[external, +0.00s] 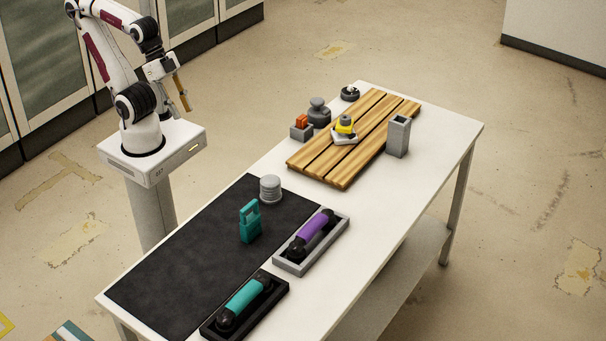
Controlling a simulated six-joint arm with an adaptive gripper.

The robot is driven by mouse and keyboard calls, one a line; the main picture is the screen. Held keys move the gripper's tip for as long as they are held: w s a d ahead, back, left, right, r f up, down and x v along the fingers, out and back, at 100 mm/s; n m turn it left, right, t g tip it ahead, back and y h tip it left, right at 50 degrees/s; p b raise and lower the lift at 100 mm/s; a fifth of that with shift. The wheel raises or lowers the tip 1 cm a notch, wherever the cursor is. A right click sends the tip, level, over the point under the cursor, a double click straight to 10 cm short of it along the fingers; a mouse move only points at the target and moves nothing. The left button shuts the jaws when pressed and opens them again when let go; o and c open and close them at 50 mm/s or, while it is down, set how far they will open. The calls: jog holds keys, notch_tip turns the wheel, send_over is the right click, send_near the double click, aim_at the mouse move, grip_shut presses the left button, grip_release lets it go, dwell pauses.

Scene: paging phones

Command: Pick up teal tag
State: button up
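The teal tag (250,229) stands upright on the black mat (165,262), near the mat's right side. It is a blocky teal piece with a loop-like opening at its top. My gripper (184,100) is raised at the upper left, next to my base and well away from the tag, beyond the table's edge.
A grey ribbed cylinder (270,188) stands just behind the tag. A purple handset (312,232) lies in a grey tray (287,266) to its right. A teal handset (243,297) lies in a black tray (275,307) in front.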

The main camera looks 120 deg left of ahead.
jog(key=w+d+f+n+t+h, duration=0.15)
jog(key=w+d+n, duration=0.3)
jog(key=w, duration=0.45)
jog(key=w+d+f+n+t, duration=0.1)
jog(key=w+d+n+t, duration=0.15)
jog(key=w+d, duration=0.5)
jog(key=w+d+f+n+t+h, duration=0.1)
jog(key=w+d+n, duration=0.3)
jog(key=w, duration=0.6)
jog(key=n+t+y, duration=0.4)
jog(key=n+y, duration=0.9)
jog(key=n, duration=0.1)
send_near(246, 206)
jog(key=shift+a, duration=0.5)
jog(key=shift+w+f, duration=0.3)
jog(key=shift+w, duration=0.15)
jog(key=shift+x, duration=1.35)
